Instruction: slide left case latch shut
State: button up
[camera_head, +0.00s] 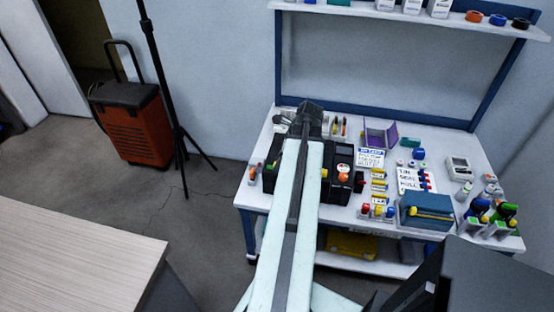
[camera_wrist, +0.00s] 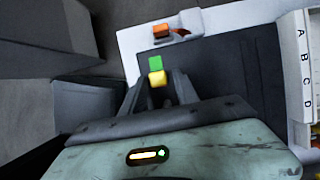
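The black case (camera_head: 337,185) lies on the bench, partly hidden under my arm in the head view. A yellow latch tab (camera_head: 268,172) shows at its left front, and another yellow tab (camera_head: 324,173) shows right of my arm. In the wrist view a yellow tab (camera_wrist: 157,78) with a green patch (camera_wrist: 155,63) just beyond it sits between the fingertips of my gripper (camera_wrist: 158,82). The fingers are apart, one on each side of the tab. I cannot tell whether they touch it. In the head view my arm hides the fingers.
An orange object (camera_wrist: 161,30) lies on the white bench edge past the case. A lettered tray (camera_wrist: 306,75) stands at the right. Sign cards (camera_head: 410,180), a blue box (camera_head: 426,211) and bottles crowd the bench's right side. An orange wheeled case (camera_head: 137,125) and tripod stand left.

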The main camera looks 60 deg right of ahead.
jog(key=shift+w, duration=0.1)
jog(key=shift+r+p, duration=0.3)
jog(key=shift+p, duration=0.05)
jog(key=p+v, duration=0.6)
jog(key=v, duration=0.1)
jog(key=shift+r+p, duration=0.2)
jog(key=shift+p, duration=0.2)
jog(key=shift+f, duration=0.15)
